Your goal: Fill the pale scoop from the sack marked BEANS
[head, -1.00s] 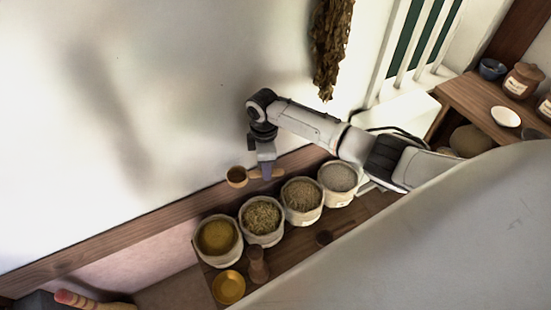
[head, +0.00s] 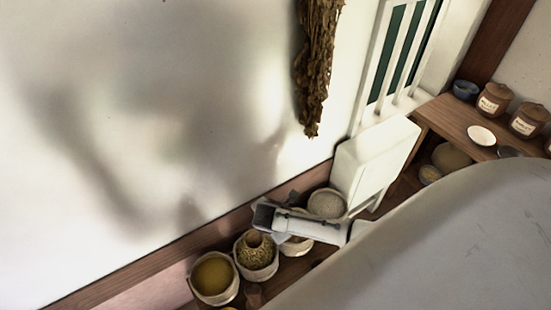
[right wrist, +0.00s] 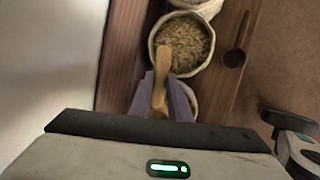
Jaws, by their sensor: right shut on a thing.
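My right gripper (head: 279,231) is shut on the handle of the pale wooden scoop (right wrist: 163,64). In the right wrist view the handle runs from between the fingers (right wrist: 160,92) into the mouth of a sack of tan grain-like contents (right wrist: 190,40). The scoop's round bowl (head: 257,240) shows over that second sack (head: 257,270) in the head view. How deep the bowl sits, and how full it is, I cannot tell. No sack marking is legible. My left gripper is not in view.
A yellow-filled sack (head: 214,277) stands to the left. The third sack (head: 298,248) is partly hidden by my arm; a grey-filled sack (head: 327,203) stands beyond. A dark scoop (right wrist: 235,56) lies on the shelf. The wall (head: 150,130) runs close behind the sacks.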

